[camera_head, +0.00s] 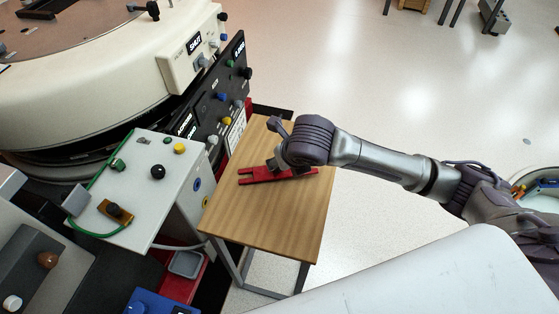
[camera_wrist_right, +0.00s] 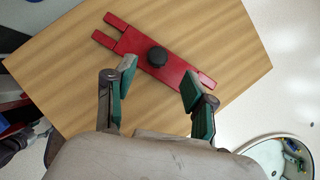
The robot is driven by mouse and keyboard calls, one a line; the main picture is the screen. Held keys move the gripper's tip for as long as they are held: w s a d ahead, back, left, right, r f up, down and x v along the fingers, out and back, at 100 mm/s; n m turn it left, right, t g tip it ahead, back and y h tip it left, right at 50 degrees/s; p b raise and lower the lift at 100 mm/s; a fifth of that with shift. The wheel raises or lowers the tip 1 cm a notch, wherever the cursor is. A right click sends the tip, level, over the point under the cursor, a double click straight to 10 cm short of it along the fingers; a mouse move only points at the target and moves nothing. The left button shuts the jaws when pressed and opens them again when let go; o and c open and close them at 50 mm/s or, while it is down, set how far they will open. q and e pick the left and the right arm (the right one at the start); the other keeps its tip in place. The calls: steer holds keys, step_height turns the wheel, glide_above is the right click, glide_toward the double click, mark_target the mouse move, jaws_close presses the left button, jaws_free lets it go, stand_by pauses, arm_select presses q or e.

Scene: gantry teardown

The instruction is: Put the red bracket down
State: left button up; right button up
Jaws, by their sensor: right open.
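The red bracket (camera_head: 262,177) lies flat on the small wooden table (camera_head: 275,228) in the head view. In the right wrist view the red bracket (camera_wrist_right: 184,73) shows two prongs at its left end and a black knob (camera_wrist_right: 157,56) in its middle. My right gripper (camera_wrist_right: 158,86) is open, with one green-padded finger on each side of the bracket's near edge. I cannot tell whether the fingers touch it. In the head view my right gripper (camera_head: 281,163) is over the bracket and hides part of it. My left gripper is not in view.
A grey control box (camera_head: 140,190) with knobs and a green cable stands left of the table. A large cream machine (camera_head: 90,75) with a black panel (camera_head: 215,105) is behind it. The table's front half is bare. Open floor lies to the right.

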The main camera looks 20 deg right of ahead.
steer(key=v, duration=0.6)
steer(key=shift+p, duration=0.3)
steer(key=shift+f, duration=0.1)
